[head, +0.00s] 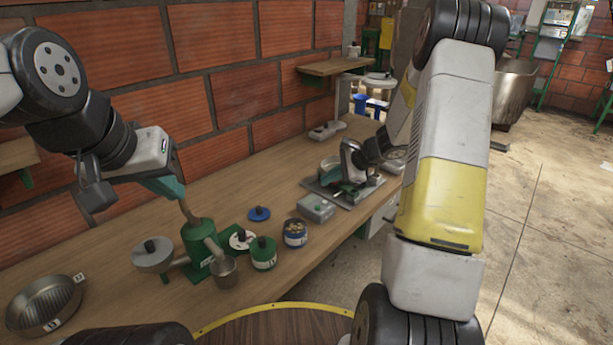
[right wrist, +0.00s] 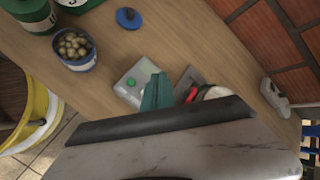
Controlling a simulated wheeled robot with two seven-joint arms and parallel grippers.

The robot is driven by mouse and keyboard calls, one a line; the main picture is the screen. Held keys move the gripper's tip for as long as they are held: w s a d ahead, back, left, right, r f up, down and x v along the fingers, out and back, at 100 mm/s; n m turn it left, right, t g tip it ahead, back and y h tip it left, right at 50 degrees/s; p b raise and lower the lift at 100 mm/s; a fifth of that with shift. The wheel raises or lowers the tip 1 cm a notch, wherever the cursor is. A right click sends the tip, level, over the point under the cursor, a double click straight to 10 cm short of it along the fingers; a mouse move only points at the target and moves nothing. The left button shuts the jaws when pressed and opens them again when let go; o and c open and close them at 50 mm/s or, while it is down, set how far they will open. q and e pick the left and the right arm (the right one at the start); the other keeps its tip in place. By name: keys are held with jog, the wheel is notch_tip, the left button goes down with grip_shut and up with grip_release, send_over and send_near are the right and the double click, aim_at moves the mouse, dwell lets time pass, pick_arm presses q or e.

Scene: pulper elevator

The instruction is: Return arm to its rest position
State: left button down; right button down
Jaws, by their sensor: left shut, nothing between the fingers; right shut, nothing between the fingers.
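My left gripper (head: 170,188) is at the left of the head view, its teal fingers shut just above and beside the green hand-cranked machine (head: 200,250). A thin rod stands between the fingers and the machine; I cannot tell whether they touch it. My right gripper (head: 346,188) is over the far right part of the bench, shut, with its fingers low beside the grey box with a green button (head: 316,208). In the right wrist view the teal fingers (right wrist: 158,92) overlap that box and part of a metal plate with a round item, partly hidden.
The wooden bench (head: 110,222) runs along the brick wall. On it are a metal bowl (head: 44,304), a small metal cup (head: 224,271), a green jar (head: 263,253), a blue-rimmed jar (head: 295,233) of round beans and a blue lid (head: 259,213). Open floor lies to the right.

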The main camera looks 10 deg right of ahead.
jog(key=s+a+r+n+g+h, duration=0.1)
jog(key=s+a+r+n, duration=0.35)
jog(key=s+r, duration=0.35)
jog(key=s+a+r+n, duration=0.3)
jog(key=s+r+n, duration=0.3)
jog(key=r, duration=0.4)
jog(key=s+d+r+n+h, duration=0.1)
jog(key=s+r+n+h, duration=0.1)
jog(key=s, duration=0.7)
jog(key=s+d+r+n+t+h, duration=0.1)
jog(key=s+r+n, duration=0.1)
jog(key=s+n, duration=0.3)
jog(key=s, duration=0.4)
jog(key=shift+s+r+h, duration=0.15)
jog(key=shift+r+h, duration=0.2)
jog(key=shift+h, duration=0.05)
